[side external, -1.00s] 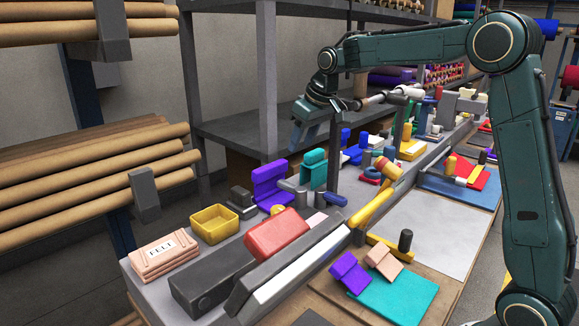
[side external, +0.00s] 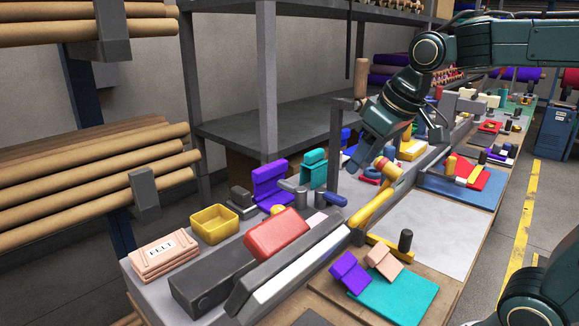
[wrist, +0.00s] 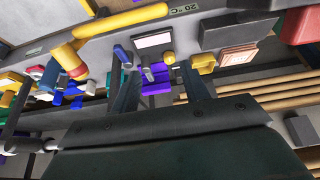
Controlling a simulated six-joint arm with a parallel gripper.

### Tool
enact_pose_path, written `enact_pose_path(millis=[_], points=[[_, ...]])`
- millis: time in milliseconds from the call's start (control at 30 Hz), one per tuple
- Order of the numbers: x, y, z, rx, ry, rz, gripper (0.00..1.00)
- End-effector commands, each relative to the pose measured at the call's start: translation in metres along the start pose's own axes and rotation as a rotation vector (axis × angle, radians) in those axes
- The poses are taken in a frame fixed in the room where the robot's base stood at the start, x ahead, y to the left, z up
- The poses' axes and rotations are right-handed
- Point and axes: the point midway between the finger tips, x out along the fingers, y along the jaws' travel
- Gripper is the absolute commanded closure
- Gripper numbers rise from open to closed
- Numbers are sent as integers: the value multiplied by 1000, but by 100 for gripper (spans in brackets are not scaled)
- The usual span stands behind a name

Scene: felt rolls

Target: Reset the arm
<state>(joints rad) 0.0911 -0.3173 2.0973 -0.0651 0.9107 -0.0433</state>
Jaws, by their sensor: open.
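My gripper (side external: 358,160) hangs from my dark green arm above the cluttered bench, in the upper middle of the side view. It points down and to the left, near the tan-headed mallet with the yellow handle (side external: 372,208). In the wrist view my gripper (wrist: 162,92) shows two dark fingers spread apart, with purple blocks (wrist: 155,84) visible between them farther off. Nothing is held between the fingers.
The bench holds a yellow tray (side external: 214,224), pink felt box (side external: 164,255), red block (side external: 276,234) and teal sheet (side external: 405,300). A grey shelf post (side external: 266,90) stands behind. Tan rolls (side external: 100,175) lie at left. A bare grey sheet (side external: 425,228) lies at right.

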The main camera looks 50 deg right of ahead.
Motion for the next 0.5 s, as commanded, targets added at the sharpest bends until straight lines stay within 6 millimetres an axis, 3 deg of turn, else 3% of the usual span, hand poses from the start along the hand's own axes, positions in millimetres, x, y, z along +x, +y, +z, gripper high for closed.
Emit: enact_pose_path(millis=[300,500], points=[[-13,-14,82,5,25,0,55],[-11,-17,124,9,37,0,55]])
